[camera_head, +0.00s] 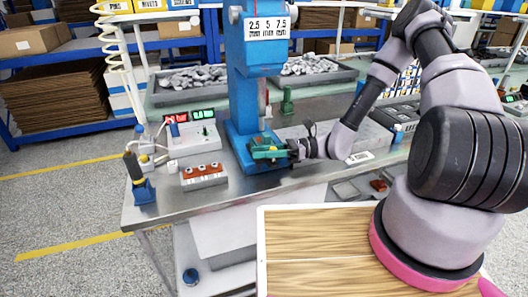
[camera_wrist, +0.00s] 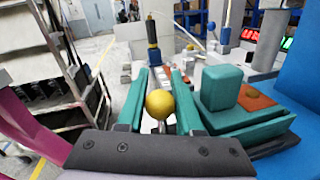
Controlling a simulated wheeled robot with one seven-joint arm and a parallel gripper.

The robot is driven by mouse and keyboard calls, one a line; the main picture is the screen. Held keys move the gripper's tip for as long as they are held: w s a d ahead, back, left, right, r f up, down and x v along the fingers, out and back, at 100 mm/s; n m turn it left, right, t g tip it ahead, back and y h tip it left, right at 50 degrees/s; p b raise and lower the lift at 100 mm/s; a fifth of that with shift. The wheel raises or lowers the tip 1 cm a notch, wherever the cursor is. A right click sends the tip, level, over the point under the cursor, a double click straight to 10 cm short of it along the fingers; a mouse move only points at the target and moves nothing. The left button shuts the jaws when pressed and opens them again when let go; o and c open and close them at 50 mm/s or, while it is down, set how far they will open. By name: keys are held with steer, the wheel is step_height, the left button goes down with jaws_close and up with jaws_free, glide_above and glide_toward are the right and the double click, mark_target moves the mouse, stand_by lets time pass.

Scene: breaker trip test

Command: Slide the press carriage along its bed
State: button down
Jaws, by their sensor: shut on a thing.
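The press (camera_head: 243,75) is a tall blue column on a blue base on the metal bench. Its green carriage (camera_wrist: 222,88) lies just right of my fingers in the wrist view, with a small orange part on it. A yellow ball knob (camera_wrist: 160,104) on a short stem stands between my two teal fingers. My gripper (camera_head: 268,153) reaches in from the right at the front of the press base. In the wrist view my gripper (camera_wrist: 160,82) is shut on the knob. The bed under the carriage is mostly hidden.
A red-topped block (camera_head: 204,173) and a box with lit displays (camera_head: 197,132) stand left of the press. A yellow-and-black tool in a blue stand (camera_head: 138,178) is near the bench's left corner. Grey bins (camera_head: 187,95) with metal parts sit behind.

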steer(key=shift+s+a, duration=0.1)
steer(key=shift+a, duration=0.05)
steer(key=c, duration=0.9)
jaws_free()
steer(key=shift+a, duration=0.1)
steer(key=shift+o, duration=0.2)
steer(key=w+d, duration=0.1)
steer(key=d, duration=0.9)
steer(key=shift+w+d, duration=0.15)
steer(key=shift+d, duration=0.25)
steer(key=shift+r, duration=0.1)
